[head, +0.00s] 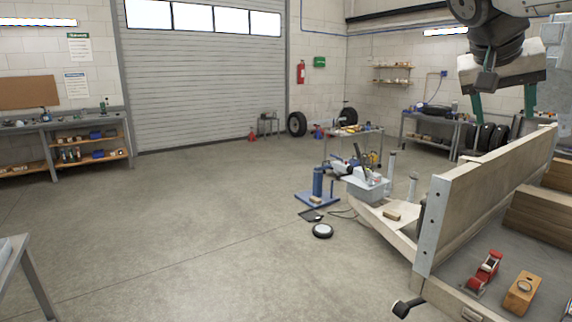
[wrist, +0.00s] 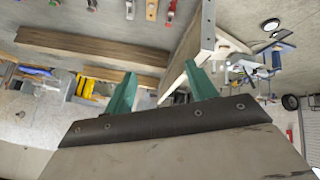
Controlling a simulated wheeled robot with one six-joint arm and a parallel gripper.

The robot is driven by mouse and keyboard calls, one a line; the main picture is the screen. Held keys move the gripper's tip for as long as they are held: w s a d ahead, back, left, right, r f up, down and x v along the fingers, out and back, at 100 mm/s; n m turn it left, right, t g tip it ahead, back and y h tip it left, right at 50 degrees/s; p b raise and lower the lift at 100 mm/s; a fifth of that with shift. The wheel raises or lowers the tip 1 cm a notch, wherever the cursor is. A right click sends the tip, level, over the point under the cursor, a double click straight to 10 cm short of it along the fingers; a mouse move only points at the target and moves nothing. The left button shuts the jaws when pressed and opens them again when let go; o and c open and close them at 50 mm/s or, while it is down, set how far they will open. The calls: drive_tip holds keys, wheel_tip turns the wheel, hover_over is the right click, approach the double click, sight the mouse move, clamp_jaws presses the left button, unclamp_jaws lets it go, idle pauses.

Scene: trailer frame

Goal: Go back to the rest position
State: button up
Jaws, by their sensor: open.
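My gripper (head: 503,108) is at the upper right of the head view, with its green fingers pointing down. It is above and beyond the trailer frame's wooden side wall (head: 485,190). In the wrist view my gripper (wrist: 161,82) shows two green fingers spread well apart. They are open, with nothing held between them. The trailer wall (wrist: 190,45) also shows there, beyond the fingers.
Wooden beams (head: 540,215) lie at the trailer's right. A workbench (head: 75,140) lines the left wall. The middle floor is clear.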

drive_tip(key=s+a+f+n+t+y, duration=0.1)
drive_tip(key=s+a+f+n+y, duration=0.1)
drive_tip(key=s+a+f, duration=0.35)
drive_tip(key=s+a+f+n+y, duration=0.2)
drive_tip(key=s+a+f+n, duration=0.1)
drive_tip(key=f, duration=0.5)
drive_tip(key=s+a+f+n+t+y, duration=0.1)
drive_tip(key=s+a+f+n+y, duration=0.1)
drive_tip(key=s+a+f+y, duration=0.3)
drive_tip(key=s+f+g+h, duration=0.2)
drive_tip(key=s+f+g, duration=0.2)
drive_tip(key=s+f, duration=0.2)
drive_tip(key=shift+s+d+f, duration=0.25)
drive_tip(key=shift+s+f, duration=0.05)
drive_tip(key=shift+s, duration=0.2)
